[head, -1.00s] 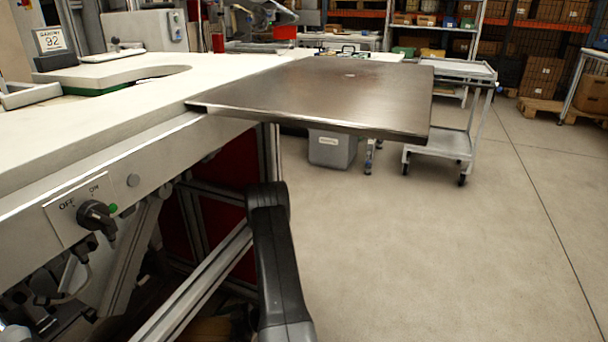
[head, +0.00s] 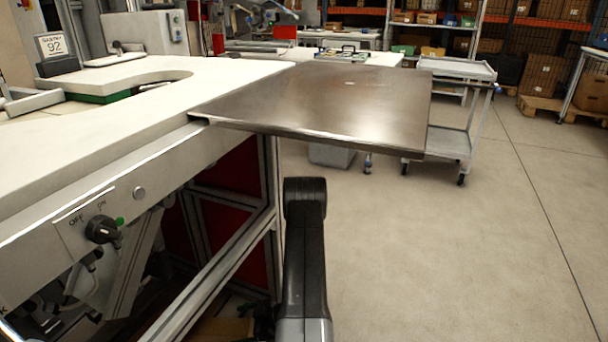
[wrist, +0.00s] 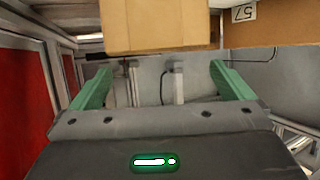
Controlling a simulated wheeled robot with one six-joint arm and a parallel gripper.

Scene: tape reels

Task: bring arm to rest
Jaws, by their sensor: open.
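My gripper (wrist: 155,90) shows in the wrist view with its two green fingers wide apart and nothing between them. Beyond the fingers are a cardboard box (wrist: 155,25) at the top and grey surfaces further back. In the head view my black arm stands at the lower middle, in front of the table's frame, and my gripper is not visible there.
A white workbench (head: 150,110) fills the left, with a dark metal plate (head: 330,105) jutting out to the right above my arm. An on/off switch (head: 103,229) is on its front. A grey trolley (head: 455,110) stands beyond. The floor (head: 470,250) on the right is clear.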

